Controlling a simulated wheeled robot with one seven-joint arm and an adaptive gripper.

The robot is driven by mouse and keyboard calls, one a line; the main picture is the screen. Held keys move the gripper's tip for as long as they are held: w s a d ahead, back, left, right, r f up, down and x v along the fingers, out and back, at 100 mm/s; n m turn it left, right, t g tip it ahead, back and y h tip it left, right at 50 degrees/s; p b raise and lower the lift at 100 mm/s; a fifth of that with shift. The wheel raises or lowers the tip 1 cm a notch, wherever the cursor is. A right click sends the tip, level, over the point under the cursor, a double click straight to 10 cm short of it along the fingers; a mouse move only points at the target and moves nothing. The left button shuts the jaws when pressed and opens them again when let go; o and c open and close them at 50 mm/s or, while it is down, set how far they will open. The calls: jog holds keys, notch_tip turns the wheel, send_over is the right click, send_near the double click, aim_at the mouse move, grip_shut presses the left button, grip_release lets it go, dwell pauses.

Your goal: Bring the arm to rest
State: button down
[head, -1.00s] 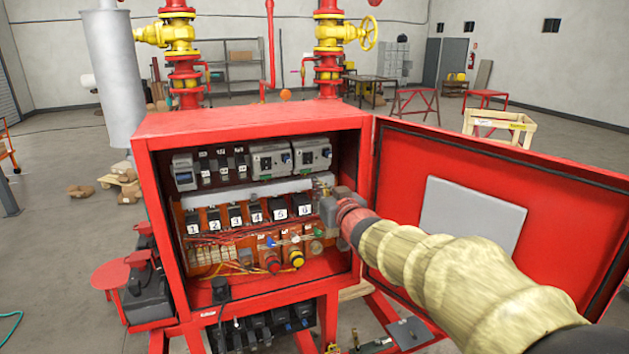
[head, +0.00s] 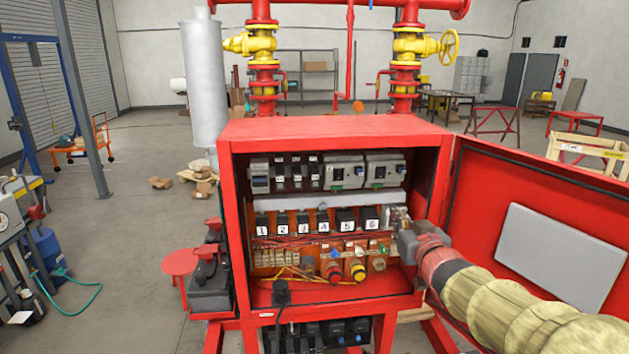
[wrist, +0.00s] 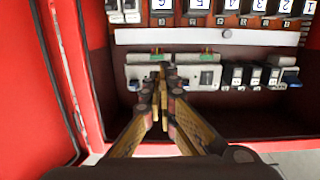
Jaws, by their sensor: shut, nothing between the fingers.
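My gripper (wrist: 160,95) is shut and empty in the wrist view, its two fingers meeting in front of the cabinet's inside. In the head view my arm reaches in from the lower right, and my gripper (head: 408,240) is at the right side of the open red cabinet (head: 330,128), near the door hinge. Its fingertips are hard to make out there. The wrist view is upside down relative to the head view, with the numbered modules (wrist: 215,18) at the top.
The cabinet door (head: 530,220) stands open to the right, close to my arm. Inside are numbered relays (head: 320,222), a red knob (head: 333,270) and a yellow knob (head: 358,270). A grey cylinder (head: 205,85) and red pipes with yellow valves (head: 262,45) rise behind. Open floor (head: 130,230) lies to the left.

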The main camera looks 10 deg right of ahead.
jog(key=s+d+f+m+g+h+b, duration=0.1)
jog(key=s+d+f+m+g+h, duration=0.2)
jog(key=s+f+g, duration=0.85)
jog(key=s+a+f+n+y+b, duration=0.1)
jog(key=s+a+f+b, duration=0.1)
jog(key=s, duration=0.6)
jog(key=s+a+f+n+y+b, duration=0.1)
jog(key=s+a+f+b, duration=0.1)
jog(key=s+a+f, duration=0.3)
jog(key=s+a+f+y+b, duration=0.1)
jog(key=s+a+f+b, duration=0.1)
jog(key=s+a, duration=0.4)
jog(key=s+f, duration=0.1)
jog(key=s, duration=0.4)
jog(key=shift+s+f+n, duration=0.25)
jog(key=shift+s+n, duration=0.05)
jog(key=shift+n, duration=0.1)
